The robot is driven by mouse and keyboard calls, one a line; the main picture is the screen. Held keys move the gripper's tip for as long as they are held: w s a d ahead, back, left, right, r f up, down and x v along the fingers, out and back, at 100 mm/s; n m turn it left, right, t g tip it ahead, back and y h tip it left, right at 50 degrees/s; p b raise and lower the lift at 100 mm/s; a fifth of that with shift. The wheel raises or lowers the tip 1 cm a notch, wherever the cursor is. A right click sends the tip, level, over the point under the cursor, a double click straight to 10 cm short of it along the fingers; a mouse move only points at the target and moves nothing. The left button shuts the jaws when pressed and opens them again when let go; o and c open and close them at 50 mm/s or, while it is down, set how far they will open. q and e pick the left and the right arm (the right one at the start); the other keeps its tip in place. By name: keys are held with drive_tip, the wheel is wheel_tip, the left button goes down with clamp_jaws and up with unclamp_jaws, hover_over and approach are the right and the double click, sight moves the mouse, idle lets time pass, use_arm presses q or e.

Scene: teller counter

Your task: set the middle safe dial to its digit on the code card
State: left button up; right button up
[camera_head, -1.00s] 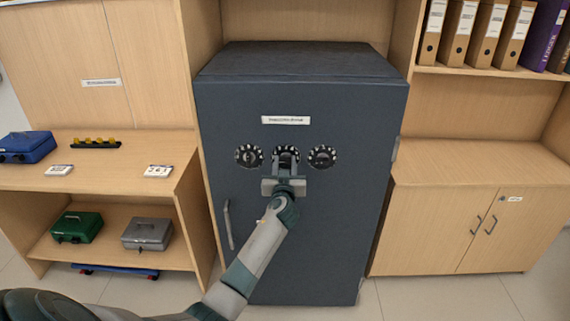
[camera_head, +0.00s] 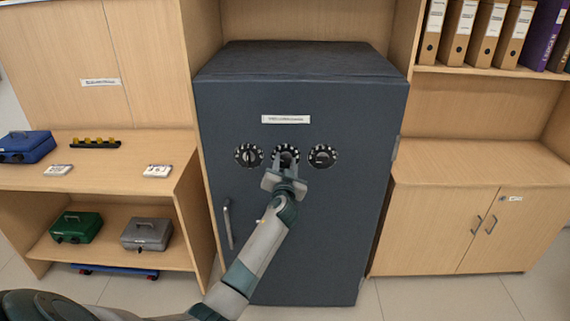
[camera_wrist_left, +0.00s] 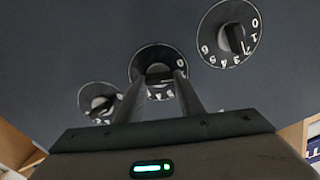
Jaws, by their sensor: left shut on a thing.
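The dark blue safe (camera_head: 330,220) stands in the middle of the head view, with three black dials in a row. The middle dial (camera_head: 285,148) is partly hidden by my left gripper (camera_head: 286,160). In the left wrist view the fingers of my left gripper (camera_wrist_left: 160,80) are shut on the knob of the middle dial (camera_wrist_left: 150,55). The left dial (camera_head: 248,156) and right dial (camera_head: 322,156) are untouched. Two small white cards, one with dark marks (camera_head: 157,171) and one further left (camera_head: 58,170), lie on the left shelf; their digits are too small to read. My right gripper is out of view.
The safe's handle (camera_head: 228,222) is at its lower left. The left shelf unit holds a blue box (camera_head: 28,147), a green box (camera_head: 76,227) and a grey box (camera_head: 146,234). A wooden cabinet (camera_head: 430,230) stands at the right with a clear top.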

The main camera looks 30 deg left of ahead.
use_arm(q)
drive_tip(key=m, duration=0.3)
drive_tip(key=shift+m, duration=0.4)
drive_tip(key=m, duration=0.3)
drive_tip(key=shift+d+m+p, duration=0.1)
drive_tip(key=shift+m+p, duration=0.2)
drive_tip(key=shift+p, duration=0.1)
drive_tip(key=m+p, duration=0.1)
drive_tip(key=m, duration=0.2)
drive_tip(key=shift+w+m, duration=0.1)
drive_tip(key=shift+m, duration=0.3)
drive_tip(key=m+p, duration=0.1)
drive_tip(key=m, duration=0.3)
drive_tip(key=shift+d, duration=0.1)
drive_tip(key=m+p, duration=0.2)
drive_tip(key=m, duration=0.3)
drive_tip(key=shift+f, duration=0.1)
drive_tip(key=m+p, duration=0.2)
drive_tip(key=m, duration=0.1)
drive_tip(key=shift+m, duration=0.3)
drive_tip(key=m+p, duration=0.2)
drive_tip(key=m, duration=0.1)
drive_tip(key=shift+f+m, duration=0.1)
drive_tip(key=shift+m, duration=0.2)
drive_tip(key=shift+f+m+p, duration=0.2)
drive_tip(key=shift+m+p, duration=1.1)
drive_tip(key=shift+m, duration=0.9)
